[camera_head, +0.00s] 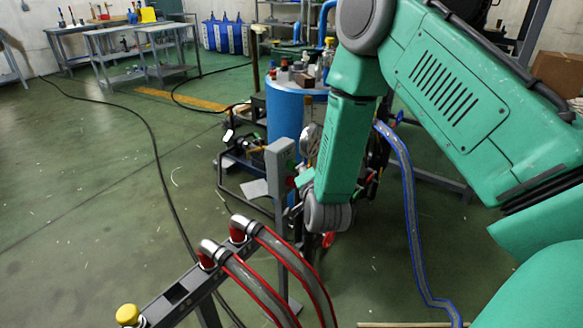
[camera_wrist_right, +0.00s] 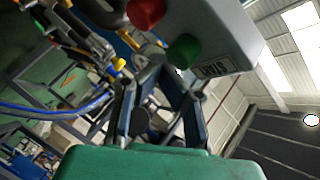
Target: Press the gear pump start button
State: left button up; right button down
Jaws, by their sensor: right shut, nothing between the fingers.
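The pump control box is a grey box (camera_wrist_right: 215,35) at the top of the right wrist view, with a red button (camera_wrist_right: 146,12) and a green button (camera_wrist_right: 184,50) on it. In the head view the grey box (camera_head: 279,165) stands upright on a post left of my right forearm. My right gripper (camera_wrist_right: 164,72) is shut and empty, its fingertips just below and left of the green button. I cannot tell whether they touch it. In the head view my arm hides most of this gripper. My left gripper is in neither view.
A blue drum (camera_head: 284,115) with items on top stands behind the box. Hoses with red edging (camera_head: 285,265) run from a metal rail at the front. A blue-edged hose (camera_head: 412,215) lies to the right. Workbenches (camera_head: 145,45) stand far left. Open floor lies left.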

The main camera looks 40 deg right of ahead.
jog(key=s+d, duration=0.1)
jog(key=s, duration=0.4)
jog(key=shift+s+d+p, duration=0.35)
jog(key=shift+s+p, duration=0.05)
jog(key=shift+p, duration=0.05)
dwell(0.5)
